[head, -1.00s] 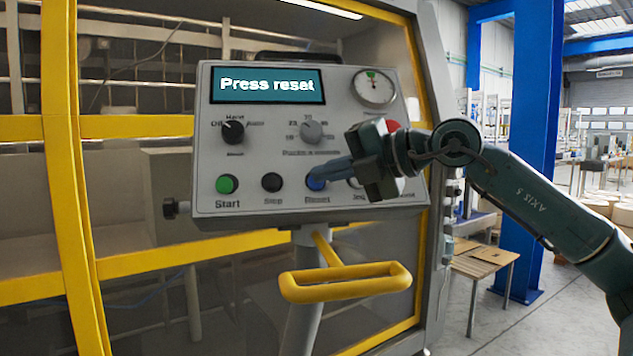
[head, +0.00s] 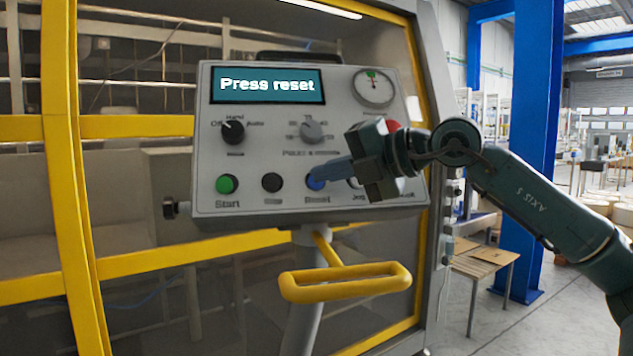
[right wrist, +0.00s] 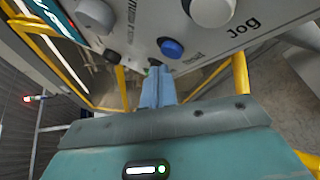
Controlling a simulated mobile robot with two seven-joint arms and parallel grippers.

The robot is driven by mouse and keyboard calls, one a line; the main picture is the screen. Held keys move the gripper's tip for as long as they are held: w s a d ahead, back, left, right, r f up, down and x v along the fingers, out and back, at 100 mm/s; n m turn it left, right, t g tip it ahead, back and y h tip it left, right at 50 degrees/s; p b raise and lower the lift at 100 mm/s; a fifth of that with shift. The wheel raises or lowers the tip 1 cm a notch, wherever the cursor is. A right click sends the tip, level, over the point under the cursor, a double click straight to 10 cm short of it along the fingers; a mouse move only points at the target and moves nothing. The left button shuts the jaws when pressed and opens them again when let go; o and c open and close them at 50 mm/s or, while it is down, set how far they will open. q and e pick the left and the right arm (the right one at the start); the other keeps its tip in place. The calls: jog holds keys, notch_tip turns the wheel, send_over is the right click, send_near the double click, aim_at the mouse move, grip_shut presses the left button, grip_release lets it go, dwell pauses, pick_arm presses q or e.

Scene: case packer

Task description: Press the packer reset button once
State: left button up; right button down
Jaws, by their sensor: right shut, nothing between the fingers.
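The blue reset button (head: 314,183) sits in the lower row of the grey control panel (head: 240,145), above the label "Reset". The panel's screen (head: 267,85) reads "Press reset". My right gripper (head: 318,173) is shut and empty, its blue fingers reaching from the right to the reset button and covering part of it. In the right wrist view the closed fingertips (right wrist: 156,70) are close beside the blue button (right wrist: 171,48); I cannot tell whether they touch it. My left gripper is not in view.
The green start button (head: 227,184) and black stop button (head: 271,182) are left of reset. The jog button and a red button (head: 393,126) are partly behind my right gripper. A yellow handle (head: 345,283) juts out below the panel. Yellow-framed machine guarding stands behind.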

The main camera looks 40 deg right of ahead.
jog(key=shift+w+d+f, duration=0.1)
jog(key=shift+w, duration=0.05)
jog(key=shift+w+d+f, duration=0.1)
jog(key=shift+w+f, duration=0.05)
jog(key=shift+w, duration=0.05)
dwell(0.3)
jog(key=shift+w+d+f, duration=0.15)
jog(key=shift+w+f, duration=0.05)
jog(key=shift+w, duration=0.1)
dwell(0.6)
dwell(0.4)
jog(key=shift+s+a+r, duration=0.3)
jog(key=shift+s+r, duration=0.1)
jog(key=shift+s, duration=0.25)
jog(key=shift+s+a+r, duration=0.35)
jog(key=shift+s+r, duration=0.05)
jog(key=shift+s, duration=0.25)
jog(key=shift+s+a+r, duration=0.35)
jog(key=shift+s+r, duration=0.1)
jog(key=shift+s, duration=0.15)
jog(key=shift+s+a+r, duration=0.35)
jog(key=shift+s+r, duration=0.05)
jog(key=shift+s, duration=0.25)
